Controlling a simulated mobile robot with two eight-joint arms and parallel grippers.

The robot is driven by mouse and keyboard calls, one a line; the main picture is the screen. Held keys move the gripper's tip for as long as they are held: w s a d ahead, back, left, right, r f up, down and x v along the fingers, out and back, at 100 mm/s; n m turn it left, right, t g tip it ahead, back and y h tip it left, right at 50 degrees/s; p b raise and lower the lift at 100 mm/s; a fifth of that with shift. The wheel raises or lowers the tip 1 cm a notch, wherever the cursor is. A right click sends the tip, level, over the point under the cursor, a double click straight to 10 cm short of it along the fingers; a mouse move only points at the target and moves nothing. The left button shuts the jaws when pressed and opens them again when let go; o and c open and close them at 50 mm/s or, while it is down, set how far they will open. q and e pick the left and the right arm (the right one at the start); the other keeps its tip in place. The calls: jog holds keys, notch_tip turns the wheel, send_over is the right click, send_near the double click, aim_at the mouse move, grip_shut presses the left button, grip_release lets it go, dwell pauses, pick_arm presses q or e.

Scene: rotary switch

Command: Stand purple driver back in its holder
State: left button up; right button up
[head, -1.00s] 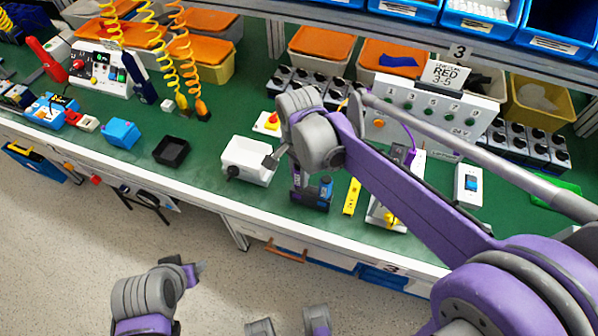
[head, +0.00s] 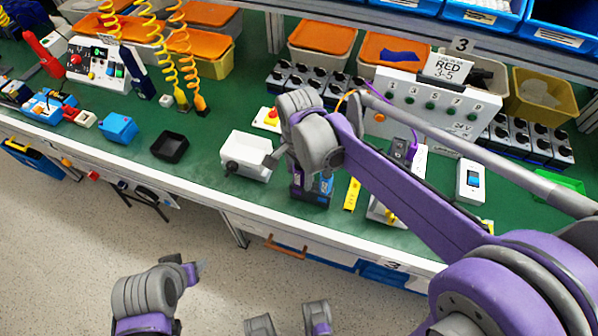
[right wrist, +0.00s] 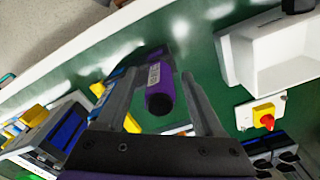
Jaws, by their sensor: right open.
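In the right wrist view the purple driver (right wrist: 161,84) shows as a purple cylinder with a pale label and a dark round end. It lies between the two fingers of my open right gripper (right wrist: 162,98); I cannot tell whether either finger touches it. In the head view my right gripper (head: 303,166) points down over the dark holder (head: 311,199) near the bench's front edge. A blue item shows at the holder. My wrist hides much of this spot, so the driver's seating is unclear. My left gripper (head: 194,272) is low at bottom left, off the bench; its fingers are unclear.
A white box with a black knob (head: 246,154) stands just left of the holder. A yellow base with a red button (head: 267,118) is behind it. A yellow strip (head: 352,194) lies to the right. A black tray (head: 169,147) sits farther left, with clear green bench around it.

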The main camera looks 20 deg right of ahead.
jog(key=shift+r, duration=0.1)
notch_tip(320, 180, up, 11)
jog(key=shift+f+p, duration=0.15)
jog(key=shift+p, duration=0.45)
jog(key=s+d+f+n+t+p, duration=0.2)
jog(key=s+d+f+n, duration=0.1)
jog(key=s+n, duration=0.3)
jog(key=s+d+f+n+t+p, duration=0.2)
jog(key=s+d+f+n+t, duration=0.1)
jog(key=s+n, duration=0.3)
jog(key=shift+s+d+p, duration=0.25)
jog(key=shift+s+p, duration=0.1)
jog(key=shift+s, duration=0.4)
